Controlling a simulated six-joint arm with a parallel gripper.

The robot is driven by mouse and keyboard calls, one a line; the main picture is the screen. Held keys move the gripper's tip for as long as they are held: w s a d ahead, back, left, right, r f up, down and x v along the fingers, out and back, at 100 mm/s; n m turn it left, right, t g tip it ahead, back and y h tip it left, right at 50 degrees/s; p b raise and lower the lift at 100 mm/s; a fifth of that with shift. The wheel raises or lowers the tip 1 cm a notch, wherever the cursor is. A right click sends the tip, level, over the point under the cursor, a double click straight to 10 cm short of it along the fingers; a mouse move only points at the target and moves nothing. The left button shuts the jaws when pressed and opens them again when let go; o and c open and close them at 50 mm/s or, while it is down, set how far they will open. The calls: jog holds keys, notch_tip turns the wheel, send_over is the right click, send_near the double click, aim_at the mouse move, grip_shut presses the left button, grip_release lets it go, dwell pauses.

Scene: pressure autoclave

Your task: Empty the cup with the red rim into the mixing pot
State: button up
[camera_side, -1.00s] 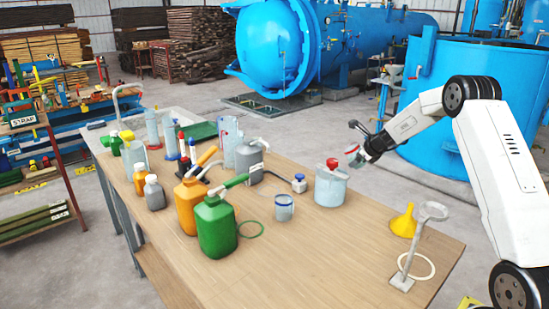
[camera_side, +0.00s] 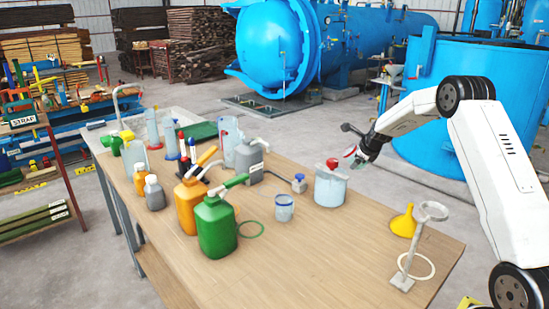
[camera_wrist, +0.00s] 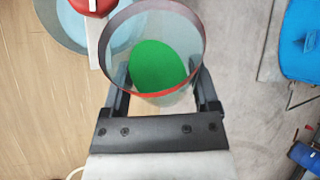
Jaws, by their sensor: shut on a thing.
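My gripper (camera_side: 361,158) is shut on the cup with the red rim (camera_wrist: 190,92), with a finger on either side of it in the wrist view. The cup is clear-walled, and green contents (camera_wrist: 160,65) show inside it. In the side view it is small and partly hidden by my gripper, so its exact tilt is hard to tell. The mixing pot (camera_side: 329,190), pale blue-grey, stands on the bench just left of and below my gripper.
A red part (camera_side: 332,163) sits at the pot's rim. A blue-rimmed cup (camera_side: 284,208), a small blue-capped bottle (camera_side: 299,184), a yellow funnel (camera_side: 403,222) and a ring stand (camera_side: 408,262) are nearby. Green (camera_side: 217,228) and orange (camera_side: 187,207) jugs stand left. The front bench is clear.

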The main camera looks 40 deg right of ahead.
jog(key=shift+w+r+n+g+h, duration=0.15)
jog(key=shift+n+g+h, duration=0.35)
jog(key=shift+g, duration=0.4)
jog(key=shift+a+r+n+g+h, duration=0.1)
jog(key=shift+r+n+g+h, duration=0.2)
jog(key=shift+g+h, duration=0.55)
jog(key=shift+w+g+h, duration=0.1)
jog(key=shift+g+h, duration=0.15)
jog(key=shift+w+a+r+n+g+h, duration=0.2)
jog(key=shift+r+n+g+h, duration=0.15)
jog(key=shift+g+h, duration=0.2)
jog(key=shift+w+r+g+h, duration=0.1)
jog(key=shift+r+g+h, duration=0.05)
jog(key=shift+g+h, duration=0.15)
dwell(1.2)
jog(key=shift+s+d+f+t+y, duration=0.15)
jog(key=shift+s+f+t+y, duration=0.1)
jog(key=shift+t+y, duration=0.25)
jog(key=shift+s+d+f+t+y, duration=0.15)
jog(key=shift+f+t+y, duration=0.1)
jog(key=shift+t+y, duration=0.2)
jog(key=shift+s+f+m+t+y, duration=0.15)
jog(key=shift+f+m+t+y, duration=0.15)
jog(key=shift+m+t+y, duration=0.7)
jog(key=shift+d, duration=0.1)
